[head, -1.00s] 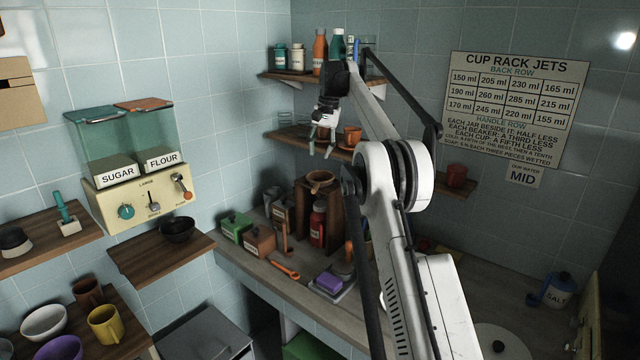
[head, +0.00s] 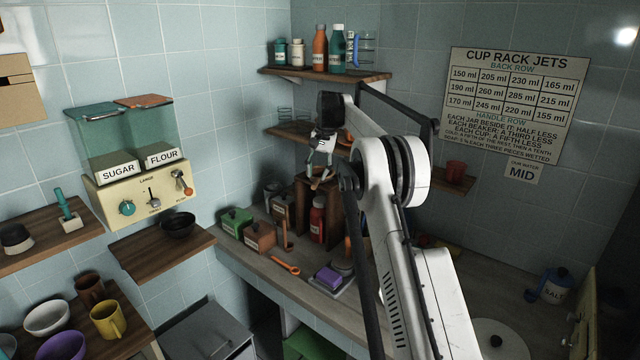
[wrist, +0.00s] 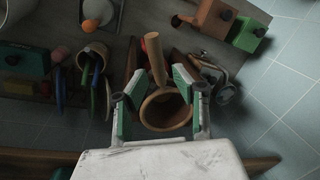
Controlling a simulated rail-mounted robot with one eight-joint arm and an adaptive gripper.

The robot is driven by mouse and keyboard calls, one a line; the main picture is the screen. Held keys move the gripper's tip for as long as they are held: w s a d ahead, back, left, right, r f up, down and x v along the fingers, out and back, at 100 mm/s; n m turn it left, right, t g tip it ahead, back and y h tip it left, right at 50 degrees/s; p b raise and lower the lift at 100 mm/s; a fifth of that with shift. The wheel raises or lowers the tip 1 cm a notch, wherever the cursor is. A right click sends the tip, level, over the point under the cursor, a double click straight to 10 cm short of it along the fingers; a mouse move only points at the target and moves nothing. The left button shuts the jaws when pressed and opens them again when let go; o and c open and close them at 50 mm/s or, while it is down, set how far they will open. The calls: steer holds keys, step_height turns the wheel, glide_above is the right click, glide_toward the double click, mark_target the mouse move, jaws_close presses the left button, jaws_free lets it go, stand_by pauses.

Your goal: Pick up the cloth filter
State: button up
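What looks like the cloth filter is a brown round hoop (wrist: 165,109) with a straight wooden handle (wrist: 154,52), seen from above in the wrist view. It has a dark hollow middle; no cloth can be made out. In the head view it sits at the top of a dark wooden stand on the counter, mostly hidden by my gripper. My gripper (wrist: 158,77) is open, with green-padded fingers to the left and right of the hoop. In the head view my gripper (head: 318,177) points down just above the stand. I cannot tell whether the fingers touch the hoop.
A red bottle (head: 317,220) stands against the wooden stand (head: 335,205). Green (head: 236,222) and brown (head: 259,235) boxes sit to its left. A pot of utensils (wrist: 93,51) is left of the hoop in the wrist view. A wall shelf (head: 290,131) is close behind my gripper.

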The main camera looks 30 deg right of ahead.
mark_target(317, 180)
steer(key=shift+w+a+f+p, duration=0.15)
steer(key=shift+f+p, duration=0.1)
steer(key=shift+f, duration=0.95)
steer(key=shift+w+d+f+p, duration=0.1)
steer(key=shift+f+p, duration=0.15)
steer(key=shift+f, duration=0.9)
jaws_close()
